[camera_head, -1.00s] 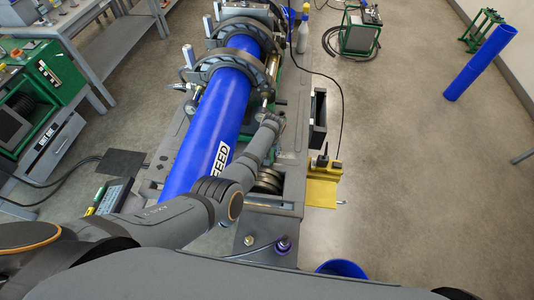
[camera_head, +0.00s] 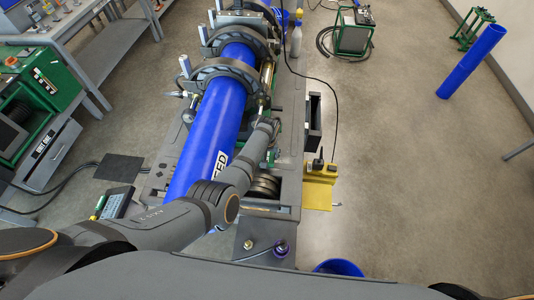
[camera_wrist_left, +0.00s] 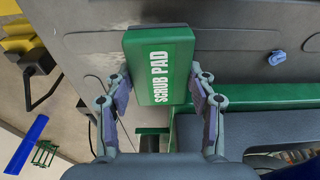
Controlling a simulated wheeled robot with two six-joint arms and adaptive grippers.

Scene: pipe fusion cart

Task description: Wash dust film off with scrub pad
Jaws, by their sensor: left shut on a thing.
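In the left wrist view, my left gripper (camera_wrist_left: 160,92) is shut on a green scrub pad (camera_wrist_left: 158,65) with white lettering, its fingers on either side of the pad's lower part. The pad is above or against the grey cart surface; I cannot tell whether it touches. In the head view, my left gripper (camera_head: 272,124) is at the right side of the blue pipe (camera_head: 213,120), and the pad cannot be made out. Pale marks show on the grey surface (camera_wrist_left: 85,45); I cannot tell whether they are dust film. My right gripper is not in view.
Clamp rings (camera_head: 226,70) hold the pipe on the cart (camera_head: 291,115). A yellow bracket (camera_head: 318,190) sits at the cart's right, with a blue bucket (camera_head: 340,267) below. A black cable (camera_head: 337,105) runs down to the bracket.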

